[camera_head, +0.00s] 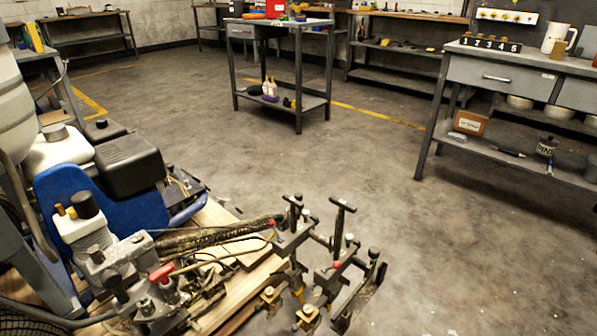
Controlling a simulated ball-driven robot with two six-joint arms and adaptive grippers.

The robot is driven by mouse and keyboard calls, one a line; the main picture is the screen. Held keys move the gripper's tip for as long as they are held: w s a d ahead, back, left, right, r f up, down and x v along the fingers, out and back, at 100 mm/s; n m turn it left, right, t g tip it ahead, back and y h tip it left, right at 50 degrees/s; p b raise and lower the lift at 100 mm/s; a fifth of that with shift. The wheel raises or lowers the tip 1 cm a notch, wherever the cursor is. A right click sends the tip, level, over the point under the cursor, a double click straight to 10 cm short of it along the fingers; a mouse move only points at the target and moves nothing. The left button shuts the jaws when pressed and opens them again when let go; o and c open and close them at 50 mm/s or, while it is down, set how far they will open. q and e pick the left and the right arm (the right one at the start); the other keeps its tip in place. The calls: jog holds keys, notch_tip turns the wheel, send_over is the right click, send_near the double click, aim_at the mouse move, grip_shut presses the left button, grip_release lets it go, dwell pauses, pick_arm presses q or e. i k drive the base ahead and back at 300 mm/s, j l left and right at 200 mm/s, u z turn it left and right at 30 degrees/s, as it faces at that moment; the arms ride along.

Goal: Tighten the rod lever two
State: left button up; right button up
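The line striper (128,168) fills the lower left, with a blue body, a black engine and a white tank. At its front end, two dark upright levers with T-shaped tops stand on grey clamp blocks. One T-lever (293,214) is on the left. The other T-lever (340,232) stands to its right, above a red knob (335,265). I cannot tell which is rod lever two, or how tight either is. Brass-coloured fittings (268,292) sit below the clamps. Neither of my grippers shows in this view.
Wooden planks (240,292) lie under the striper's front. A grey cart (283,98) holding bottles stands at the back centre. A grey workbench (520,82) with a drawer, mug and numbered blocks stands at the right. The concrete floor (400,225) between is clear.

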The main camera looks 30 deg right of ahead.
aim_at(337, 265)
jog(key=z, duration=1.05)
